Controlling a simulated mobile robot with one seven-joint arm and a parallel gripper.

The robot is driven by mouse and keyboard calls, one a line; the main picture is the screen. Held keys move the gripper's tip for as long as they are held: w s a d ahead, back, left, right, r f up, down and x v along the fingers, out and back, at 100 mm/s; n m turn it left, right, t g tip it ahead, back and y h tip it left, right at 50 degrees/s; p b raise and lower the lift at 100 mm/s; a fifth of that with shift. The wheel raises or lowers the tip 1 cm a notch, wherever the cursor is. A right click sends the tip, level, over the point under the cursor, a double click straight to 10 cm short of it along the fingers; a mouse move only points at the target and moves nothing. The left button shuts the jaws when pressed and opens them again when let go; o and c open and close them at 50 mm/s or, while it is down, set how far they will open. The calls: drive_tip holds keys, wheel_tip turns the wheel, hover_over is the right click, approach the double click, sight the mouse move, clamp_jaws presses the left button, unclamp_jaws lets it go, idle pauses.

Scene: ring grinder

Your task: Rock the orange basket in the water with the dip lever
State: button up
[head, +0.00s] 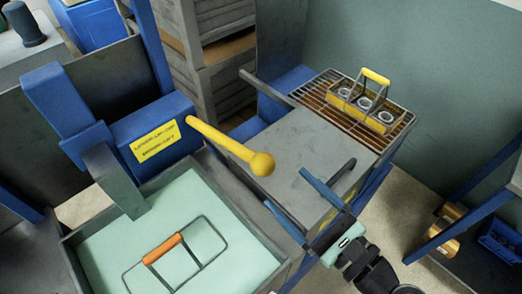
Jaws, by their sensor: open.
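The dip lever (225,143) is a yellow rod with a ball at its end. It sticks out to the right and slightly down from a blue housing (152,132) with a yellow label. The orange basket's handle (162,249) and wire bail show at the surface of the pale green water (190,205) in the grey tank; the basket's body is hidden under the water. My gripper (287,196) is open and empty, to the lower right of the lever's ball. Its two blue fingers are apart, and it does not hold the lever.
A grey tabletop (300,150) lies right of the lever. Beyond it, a yellow basket (360,108) holding several ring-like parts stands on a brown grate (329,95). Stacked grey crates (222,92) stand behind. A blue-framed stand is at the right edge.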

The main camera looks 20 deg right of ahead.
sight(253, 152)
drive_tip(key=p+x, duration=0.1)
drive_tip(key=x, duration=1)
drive_tip(key=shift+w+a+f+p, duration=0.1)
drive_tip(key=shift+w+f+p, duration=0.05)
drive_tip(key=shift+w+p, duration=0.25)
clamp_jaws()
